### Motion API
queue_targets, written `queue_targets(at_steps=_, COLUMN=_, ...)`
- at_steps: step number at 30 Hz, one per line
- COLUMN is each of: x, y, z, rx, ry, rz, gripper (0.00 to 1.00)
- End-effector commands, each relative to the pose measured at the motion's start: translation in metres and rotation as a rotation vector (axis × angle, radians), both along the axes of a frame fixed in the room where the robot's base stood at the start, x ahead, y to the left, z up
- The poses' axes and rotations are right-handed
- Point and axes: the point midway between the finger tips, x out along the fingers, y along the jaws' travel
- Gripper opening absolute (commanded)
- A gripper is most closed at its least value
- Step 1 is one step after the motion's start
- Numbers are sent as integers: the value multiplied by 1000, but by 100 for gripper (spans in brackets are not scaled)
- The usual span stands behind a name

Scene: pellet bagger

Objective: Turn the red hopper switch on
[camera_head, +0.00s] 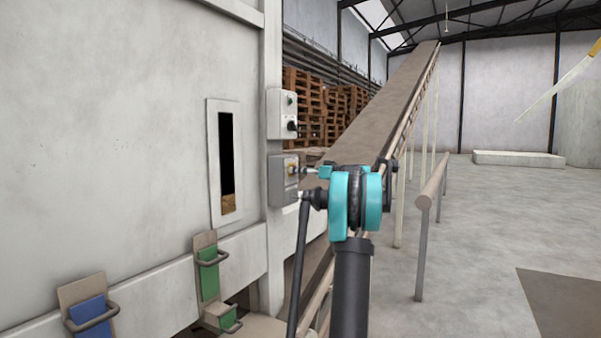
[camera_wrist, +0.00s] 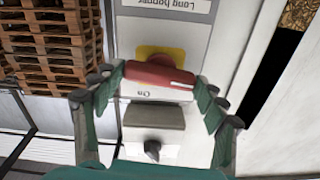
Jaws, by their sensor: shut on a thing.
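The red hopper switch (camera_wrist: 158,76) is a red handle on a yellow plate (camera_wrist: 147,52), seen from close up in the wrist view. A "Long hopper" label (camera_wrist: 170,5) reads upside down above it, and an "On" mark (camera_wrist: 141,93) shows just below the handle. My gripper (camera_wrist: 160,88) has one finger at each end of the red handle and is shut on it. In the head view my gripper (camera_head: 306,182) reaches left to the lower grey switch box (camera_head: 278,183), where the red handle is too small to make out.
An upper switch box (camera_head: 281,104) with a black knob is mounted above the lower one. A conveyor (camera_head: 375,105) rises behind my arm. A rail (camera_head: 432,185) stands to the right. Green (camera_head: 208,279) and blue (camera_head: 88,311) panels with handles are low on the left. Open floor lies right.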

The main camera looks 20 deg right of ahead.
Motion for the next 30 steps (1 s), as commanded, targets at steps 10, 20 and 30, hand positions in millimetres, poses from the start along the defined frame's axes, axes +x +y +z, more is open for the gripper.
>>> queue_targets(at_steps=10, x=1, y=-1, z=0, rx=240, ry=188, rz=0, gripper=43)
queue_targets(at_steps=20, x=1, y=-1, z=0, rx=489, ry=380, rz=0, gripper=43)
queue_targets(at_steps=30, x=1, y=-2, z=-1, rx=743, ry=578, rz=-2, gripper=43)
